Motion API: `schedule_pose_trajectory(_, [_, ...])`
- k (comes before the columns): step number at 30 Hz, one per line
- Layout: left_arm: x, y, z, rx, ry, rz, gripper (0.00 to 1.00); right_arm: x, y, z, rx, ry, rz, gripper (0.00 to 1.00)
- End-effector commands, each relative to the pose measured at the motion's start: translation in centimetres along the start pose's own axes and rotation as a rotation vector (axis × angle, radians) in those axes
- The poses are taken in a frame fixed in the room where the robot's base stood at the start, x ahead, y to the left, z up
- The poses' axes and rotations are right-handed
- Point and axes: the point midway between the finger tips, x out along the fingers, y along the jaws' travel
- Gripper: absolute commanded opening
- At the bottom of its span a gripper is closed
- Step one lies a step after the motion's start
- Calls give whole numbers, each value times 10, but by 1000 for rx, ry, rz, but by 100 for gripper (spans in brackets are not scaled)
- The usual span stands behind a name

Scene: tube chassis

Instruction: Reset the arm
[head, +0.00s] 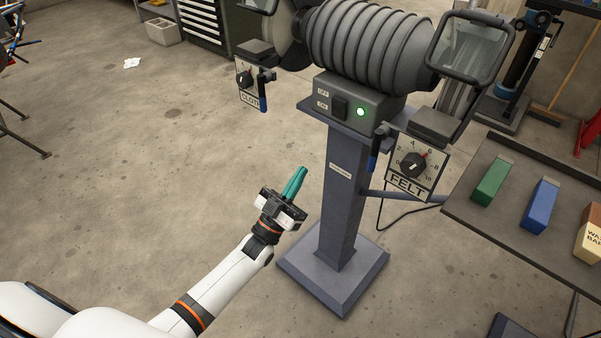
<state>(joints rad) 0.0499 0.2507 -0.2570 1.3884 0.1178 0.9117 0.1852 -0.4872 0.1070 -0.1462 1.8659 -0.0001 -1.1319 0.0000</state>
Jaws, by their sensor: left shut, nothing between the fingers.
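My left gripper (294,184) has teal fingers, which are shut with nothing between them. It is at the end of my white left arm, which comes in from the lower left. The gripper is in the air to the left of the grey machine pedestal (342,200), apart from it. My right gripper is not in view.
The buffing machine (365,45) carries a lit green light, a CLOTH dial panel (249,85) and a FELT dial panel (414,168). A grey table (520,175) at right holds green (492,183), blue (541,205) and tan (590,238) bars.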

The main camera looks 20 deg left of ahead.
Motion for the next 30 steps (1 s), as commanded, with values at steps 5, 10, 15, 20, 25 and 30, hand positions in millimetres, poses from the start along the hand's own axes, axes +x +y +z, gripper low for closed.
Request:
schedule_pose_trajectory(5, [0,0,0,0,0,0,0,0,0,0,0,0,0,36])
schedule_pose_trajectory(10, [0,0,0,0,0,0,0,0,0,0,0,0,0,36])
schedule_pose_trajectory(15, [-8,-3,-14,0,95,21,0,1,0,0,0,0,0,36])
schedule_pose_trajectory(20, [-43,-12,-59,4,405,80,0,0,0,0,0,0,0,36])
schedule_pose_trajectory(25, [-114,-25,-103,10,828,141,0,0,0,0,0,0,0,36])
schedule_pose_trajectory(30, [-203,-42,-119,7,1246,182,0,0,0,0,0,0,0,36])
